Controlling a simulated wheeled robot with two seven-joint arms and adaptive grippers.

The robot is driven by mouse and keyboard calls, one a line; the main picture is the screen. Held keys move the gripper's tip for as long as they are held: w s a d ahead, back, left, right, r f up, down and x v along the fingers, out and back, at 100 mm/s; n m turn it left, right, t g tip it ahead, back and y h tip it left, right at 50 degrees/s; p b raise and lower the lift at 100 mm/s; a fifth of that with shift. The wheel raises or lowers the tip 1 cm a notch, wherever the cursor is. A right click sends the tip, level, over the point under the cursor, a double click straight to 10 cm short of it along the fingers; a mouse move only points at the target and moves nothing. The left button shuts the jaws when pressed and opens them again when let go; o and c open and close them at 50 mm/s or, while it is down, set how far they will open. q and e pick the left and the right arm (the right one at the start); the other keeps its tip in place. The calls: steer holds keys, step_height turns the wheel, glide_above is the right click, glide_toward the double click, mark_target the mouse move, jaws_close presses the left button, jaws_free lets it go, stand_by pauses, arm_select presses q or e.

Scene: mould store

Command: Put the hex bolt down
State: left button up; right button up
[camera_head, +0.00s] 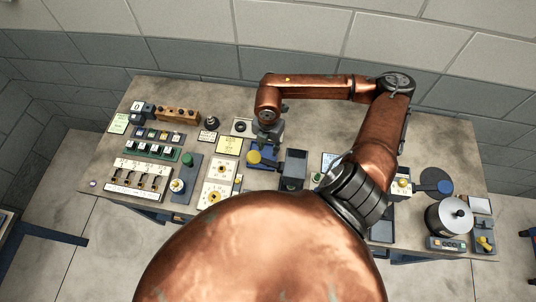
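My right gripper (266,142) hangs down from the copper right arm over the middle of the workbench (330,118). It is small and dark here, and its fingertips blend into the things behind them, so I cannot tell whether it is open or shut. I cannot make out the hex bolt, in the gripper or on the bench. A blue fixture with a yellow round top (255,157) is just below and left of the gripper. A dark rectangular tray (293,166) is to its lower right. My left gripper is not in view.
A wooden block with holes (178,114), switch panels and a grey box with a green button (187,160) crowd the left side. A metal pot (448,217) and a dark disc (436,181) stand at the right. The bench's back strip is fairly clear. My copper body hides the front middle.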

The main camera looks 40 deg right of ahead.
steer(key=shift+r, duration=1.35)
